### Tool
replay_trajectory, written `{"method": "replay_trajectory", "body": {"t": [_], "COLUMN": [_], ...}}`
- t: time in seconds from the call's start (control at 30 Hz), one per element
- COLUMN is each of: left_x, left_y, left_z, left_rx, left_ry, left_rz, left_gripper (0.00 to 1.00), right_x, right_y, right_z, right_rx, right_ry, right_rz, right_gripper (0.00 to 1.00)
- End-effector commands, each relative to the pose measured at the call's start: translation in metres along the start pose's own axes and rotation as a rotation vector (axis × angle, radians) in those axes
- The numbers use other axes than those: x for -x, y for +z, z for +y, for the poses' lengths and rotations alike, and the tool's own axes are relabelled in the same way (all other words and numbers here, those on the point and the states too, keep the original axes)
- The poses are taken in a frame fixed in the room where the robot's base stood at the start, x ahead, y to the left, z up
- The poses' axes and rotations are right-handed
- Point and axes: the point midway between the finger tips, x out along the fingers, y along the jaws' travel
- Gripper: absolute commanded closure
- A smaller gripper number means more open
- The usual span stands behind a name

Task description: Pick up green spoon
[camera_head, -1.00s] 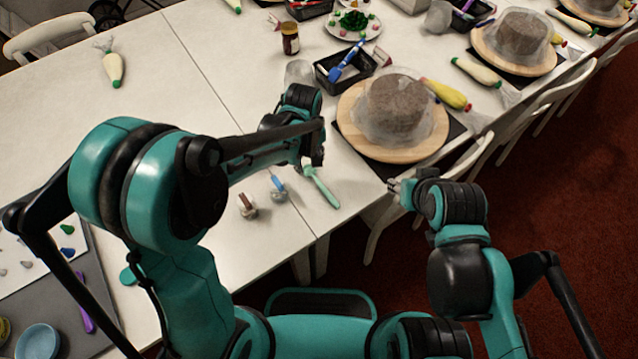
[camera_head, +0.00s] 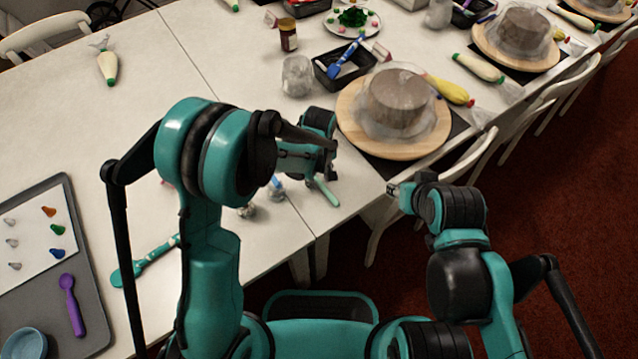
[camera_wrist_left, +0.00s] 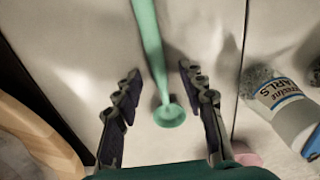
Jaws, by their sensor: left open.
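The light green spoon (camera_head: 327,193) lies on the white table near its front edge in the head view, its upper part hidden by my left gripper (camera_head: 325,174). In the left wrist view the green spoon (camera_wrist_left: 150,45) runs down between the fingers, with its round end (camera_wrist_left: 169,115) near the gripper's base. My left gripper (camera_wrist_left: 159,76) is open, one finger on each side of the spoon and not closed on it. My right gripper (camera_head: 393,190) hangs by the table's front edge, away from the spoon; its jaw state is unclear.
A round wooden board (camera_head: 352,133) with a wrapped cake stands to the right. Small jars (camera_head: 276,192) stand just left of the spoon; a labelled one (camera_wrist_left: 285,100) shows in the wrist view. A teal spoon (camera_head: 150,258) and a grey tray (camera_head: 85,290) lie at left.

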Motion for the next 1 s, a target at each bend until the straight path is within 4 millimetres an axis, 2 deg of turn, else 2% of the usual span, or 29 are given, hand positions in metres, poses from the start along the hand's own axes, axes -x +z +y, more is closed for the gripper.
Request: {"method": "replay_trajectory", "body": {"t": [0.1, 0.23, 0.27, 0.67, 0.87, 1.0], "left_x": [0.001, 0.002, 0.002, 0.004, 0.025, 0.051], "left_y": [0.0, 0.0, 0.0, 0.0, 0.0, 0.0], "left_z": [0.0, 0.0, 0.0, 0.0, 0.0, 0.004], "left_rx": [0.0, 0.0, 0.0, -0.001, -0.001, -0.002], "left_ry": [0.0, 0.0, 0.0, 0.0, 0.0, 0.0], "left_rz": [0.0, 0.0, 0.0, 0.0, 0.0, 0.0], "left_gripper": [0.62, 0.96, 1.0, 1.0, 1.0, 1.0], "right_x": [0.001, 0.001, 0.001, 0.002, 0.011, 0.022], "right_y": [-0.001, -0.001, -0.001, -0.002, -0.008, -0.016], "right_z": [0.0, 0.0, 0.0, 0.0, 0.0, 0.0], "right_rx": [0.0, 0.0, 0.0, 0.0, 0.0, 0.0], "right_ry": [0.0, 0.0, 0.0, 0.0, 0.0, 0.0], "right_rz": [0.0, 0.0, 0.0, 0.0, 0.0, 0.0], "right_gripper": [0.6, 0.6, 0.6, 0.6, 0.6, 0.6]}}
